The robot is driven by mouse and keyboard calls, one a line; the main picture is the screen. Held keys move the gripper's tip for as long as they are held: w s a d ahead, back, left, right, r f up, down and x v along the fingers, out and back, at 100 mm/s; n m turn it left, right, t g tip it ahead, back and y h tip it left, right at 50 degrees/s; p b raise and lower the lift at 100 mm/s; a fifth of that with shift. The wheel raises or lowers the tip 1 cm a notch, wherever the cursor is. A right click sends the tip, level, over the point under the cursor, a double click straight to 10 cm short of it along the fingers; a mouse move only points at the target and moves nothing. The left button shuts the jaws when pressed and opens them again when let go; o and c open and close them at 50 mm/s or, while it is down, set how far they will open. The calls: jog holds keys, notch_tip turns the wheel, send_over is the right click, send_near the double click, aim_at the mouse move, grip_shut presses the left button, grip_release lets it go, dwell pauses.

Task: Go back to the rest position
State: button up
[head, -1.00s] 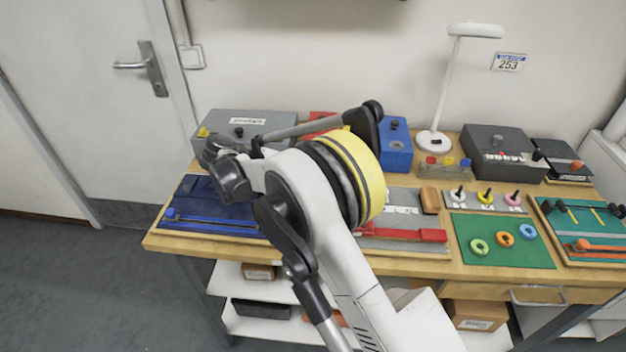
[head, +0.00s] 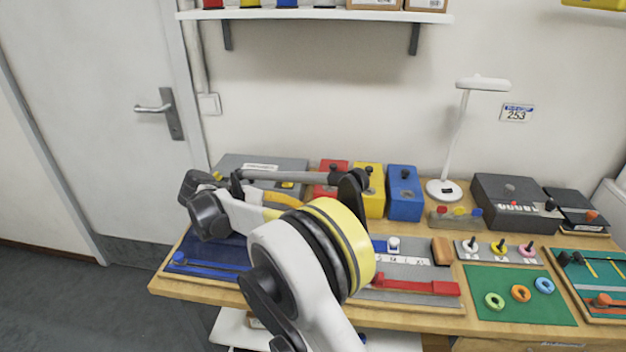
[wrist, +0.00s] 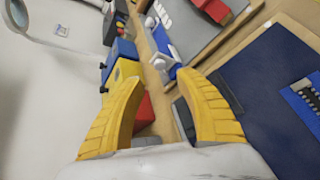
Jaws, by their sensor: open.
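My gripper shows in the wrist view (wrist: 165,105) as two yellow ribbed fingers spread apart, with nothing between them. In the head view my arm rises from the bottom centre and bends left over the left part of the workbench (head: 215,296). There the gripper end is mostly hidden behind the arm links, near the grey box (head: 262,162). The fingers appear above the bench, close to the red, yellow and blue boxes at its back.
A red box (head: 330,168), yellow box (head: 373,198) and blue box (head: 405,195) stand by the wall. A lamp (head: 484,84), a green mat with rings (head: 485,312) and a blue mat (head: 203,247) are on the bench. A shelf (head: 320,15) hangs above.

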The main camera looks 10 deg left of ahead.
jog(key=s+d+r+m+y, duration=0.25)
jog(key=d+r, duration=0.25)
jog(key=d, duration=0.5)
jog(key=s+d+r+m+y, duration=0.1)
jog(key=s+d+r+y, duration=0.4)
jog(key=d, duration=0.6)
jog(key=s+d+f+m+t+y, duration=0.1)
jog(key=s+d+m+t+y, duration=0.1)
jog(key=s, duration=0.7)
jog(key=s+d+f+m+t+y, duration=0.1)
jog(key=s+d+f+m+y, duration=0.1)
jog(key=s+d+m, duration=0.3)
jog(key=s+d, duration=0.2)
jog(key=s, duration=0.2)
jog(key=shift+t, duration=0.4)
